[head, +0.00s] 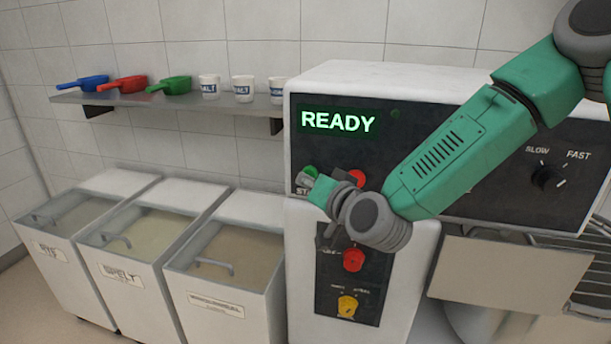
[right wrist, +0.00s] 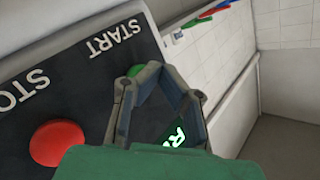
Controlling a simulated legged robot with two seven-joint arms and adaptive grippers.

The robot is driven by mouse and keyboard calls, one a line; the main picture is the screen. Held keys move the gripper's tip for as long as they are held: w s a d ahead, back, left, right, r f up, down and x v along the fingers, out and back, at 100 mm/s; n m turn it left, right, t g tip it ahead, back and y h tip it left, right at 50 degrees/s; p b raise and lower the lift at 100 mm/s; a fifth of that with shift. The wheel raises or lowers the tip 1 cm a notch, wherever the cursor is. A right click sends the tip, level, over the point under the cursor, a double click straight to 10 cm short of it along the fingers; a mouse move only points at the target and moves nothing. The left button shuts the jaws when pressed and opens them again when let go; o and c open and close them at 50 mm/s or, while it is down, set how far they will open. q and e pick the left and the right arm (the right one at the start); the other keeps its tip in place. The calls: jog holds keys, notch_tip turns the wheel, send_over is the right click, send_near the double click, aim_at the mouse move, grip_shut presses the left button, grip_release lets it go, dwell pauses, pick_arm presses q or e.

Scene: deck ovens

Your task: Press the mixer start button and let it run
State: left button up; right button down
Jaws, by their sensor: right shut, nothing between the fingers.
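The mixer's black panel (head: 420,150) shows the word READY (head: 338,121) in lit green letters. The green start button (head: 310,170) is at the panel's lower left, with the red stop button (head: 357,178) to its right. My right gripper (head: 304,179) is shut and empty, right at the start button and partly covering its label. In the right wrist view the closed fingertips (right wrist: 152,68) overlap the green button (right wrist: 134,70); I cannot tell whether they touch it. The red stop button (right wrist: 57,143) shows clear of the fingers. My left gripper is not in view.
A lower panel carries a red button (head: 353,260) and a yellow knob (head: 347,306). A speed knob (head: 547,177) sits at right. Flour bins (head: 225,310) stand left of the mixer, below a shelf (head: 180,101) with scoops and cups.

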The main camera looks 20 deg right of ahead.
jog(key=shift+w+d, duration=0.1)
jog(key=shift+d, duration=0.05)
jog(key=shift+s+a, duration=0.3)
jog(key=shift+s, duration=0.15)
dwell(0.4)
jog(key=shift+d, duration=0.1)
jog(key=s+a, duration=0.1)
jog(key=s, duration=0.1)
jog(key=s+a, duration=0.2)
jog(key=shift+s+a, duration=0.1)
dwell(0.3)
